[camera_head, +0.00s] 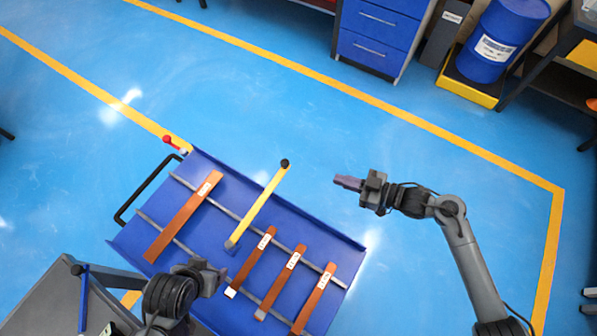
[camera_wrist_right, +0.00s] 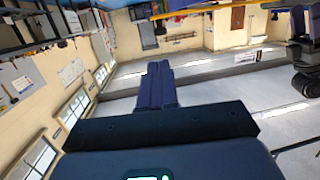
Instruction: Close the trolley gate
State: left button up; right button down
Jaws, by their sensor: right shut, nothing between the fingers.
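The blue trolley (camera_head: 330,243) stands at lower centre in the head view, with several copper bars lying across its rails. A yellow bar with a black knob (camera_head: 260,206), which looks like the gate, runs slantwise across the trolley from a pivot near its middle. Its knob end reaches the far edge. My right gripper (camera_head: 348,183) is shut and empty, to the right of the knob and apart from it. Its closed fingers also show in the right wrist view (camera_wrist_right: 157,85). My left gripper (camera_head: 212,278) is over the near side of the trolley; its fingers are unclear.
A red-knobbed lever (camera_head: 175,144) and a black handle (camera_head: 143,190) are at the trolley's left end. A grey-topped surface (camera_head: 45,300) is at lower left. Blue drawers (camera_head: 377,35) and a blue barrel (camera_head: 500,40) stand at the back. The floor beyond the trolley is clear.

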aim_at(289, 165)
pick_arm(q)
jog(key=shift+w+f, duration=0.1)
jog(key=shift+f, duration=0.2)
jog(key=shift+f+b, duration=0.8)
jog(key=shift+b, duration=0.15)
pick_arm(e)
jog(key=x, duration=1.4)
